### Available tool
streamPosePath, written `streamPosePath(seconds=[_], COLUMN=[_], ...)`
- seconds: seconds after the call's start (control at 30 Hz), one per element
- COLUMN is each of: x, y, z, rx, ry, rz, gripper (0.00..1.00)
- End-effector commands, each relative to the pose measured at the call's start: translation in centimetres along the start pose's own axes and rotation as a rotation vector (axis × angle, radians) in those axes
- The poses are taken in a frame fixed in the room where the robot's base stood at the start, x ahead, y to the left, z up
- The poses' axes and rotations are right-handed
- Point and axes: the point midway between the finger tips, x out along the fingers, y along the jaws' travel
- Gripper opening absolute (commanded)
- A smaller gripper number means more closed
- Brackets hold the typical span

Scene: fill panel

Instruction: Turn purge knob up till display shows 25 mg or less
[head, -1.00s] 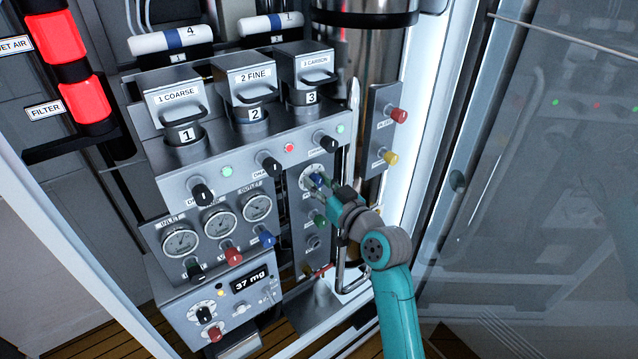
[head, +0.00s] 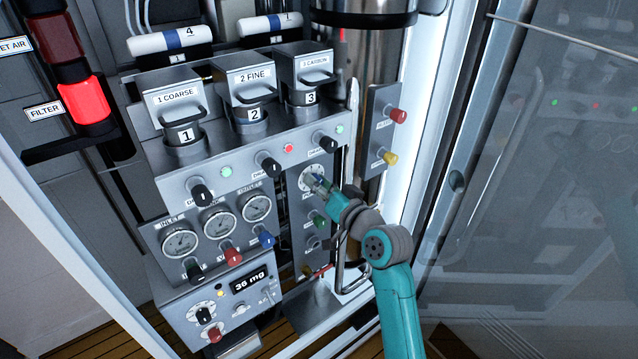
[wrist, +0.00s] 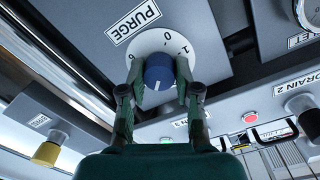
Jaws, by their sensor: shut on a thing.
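My gripper (wrist: 157,88) is shut on the knob, one finger on each side. In the head view my gripper (head: 324,187) meets the panel at the white dial (head: 311,177), and the fingers mostly hide the knob. The display (head: 249,280) at the lower left of the panel reads 36 mg.
Three canisters marked 1, 2 and 3 stand above, with black drain knobs (head: 269,164) below them. Gauges (head: 219,221) are left of my gripper. A side plate with red (head: 398,116) and yellow knobs is at the right. A glass door (head: 540,200) stands further right.

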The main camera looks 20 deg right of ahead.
Motion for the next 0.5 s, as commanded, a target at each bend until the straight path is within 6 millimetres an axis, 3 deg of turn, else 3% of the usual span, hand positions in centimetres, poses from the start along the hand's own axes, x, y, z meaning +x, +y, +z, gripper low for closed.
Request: streamPosePath(seconds=[0.23,0.27,0.33,0.37,0.5], x=[-0.01,-0.01,-0.01,-0.01,-0.01], y=[0.04,0.04,0.04,0.04,0.03], z=[-0.05,-0.05,-0.05,-0.05,-0.03], rx=[-0.001,-0.001,-0.002,-0.002,-0.002], ry=[0.001,0.001,0.001,0.001,0.001], rz=[0.001,0.001,0.001,0.001,0.001], gripper=[0.0,0.34,0.52,0.57,0.57])
